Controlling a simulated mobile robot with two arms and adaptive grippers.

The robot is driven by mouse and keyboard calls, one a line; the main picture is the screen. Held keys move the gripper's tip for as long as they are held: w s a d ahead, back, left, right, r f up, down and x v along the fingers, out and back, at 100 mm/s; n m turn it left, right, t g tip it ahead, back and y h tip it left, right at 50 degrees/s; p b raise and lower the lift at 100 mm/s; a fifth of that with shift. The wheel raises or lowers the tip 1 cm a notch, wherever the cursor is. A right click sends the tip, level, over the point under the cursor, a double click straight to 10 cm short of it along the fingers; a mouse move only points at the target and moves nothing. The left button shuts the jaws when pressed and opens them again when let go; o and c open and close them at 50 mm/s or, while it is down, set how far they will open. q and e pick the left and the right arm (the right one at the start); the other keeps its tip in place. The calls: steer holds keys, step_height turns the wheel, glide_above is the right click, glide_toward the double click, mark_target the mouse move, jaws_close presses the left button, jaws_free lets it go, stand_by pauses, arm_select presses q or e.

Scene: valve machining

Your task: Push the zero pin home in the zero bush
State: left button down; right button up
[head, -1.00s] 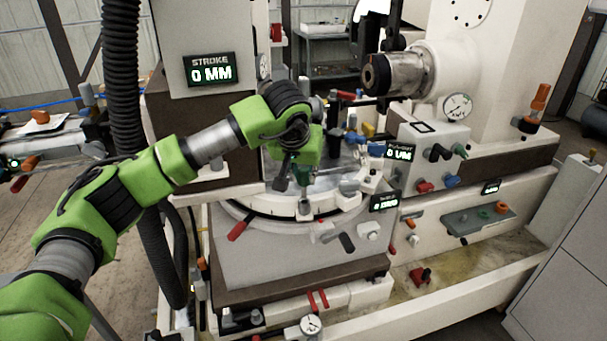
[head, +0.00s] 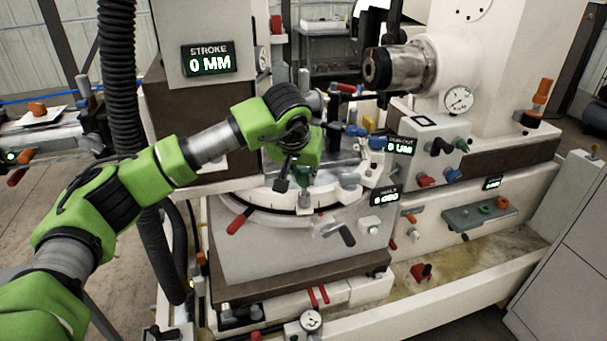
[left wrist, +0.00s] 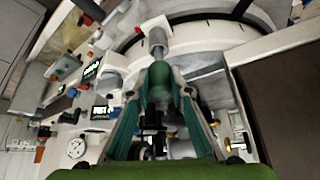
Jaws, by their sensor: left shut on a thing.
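My left gripper (head: 293,178) hangs low over the front rim of the round table (head: 259,213). In the left wrist view its teal fingers (left wrist: 158,105) are shut on a green-bodied piece (left wrist: 160,78), which I take to be the zero pin. I cannot tell how deep the pin sits. My right gripper is not in view.
A red-handled lever (head: 238,223) and a black-handled lever (head: 342,234) stick out at the table's front. A spindle (head: 392,70) stands at the upper right. Several small tools crowd the table behind my gripper. A stroke display (head: 208,60) reads 0 MM.

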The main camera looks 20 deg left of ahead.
arm_select(q)
steer(key=shift+f+b, duration=0.7)
steer(key=shift+f, duration=0.4)
steer(key=c, duration=1.8)
jaws_free()
steer(key=shift+o, duration=0.2)
steer(key=shift+r, duration=0.15)
steer(key=v, duration=1.1)
steer(key=shift+s+r, duration=0.25)
steer(key=shift+r, duration=0.1)
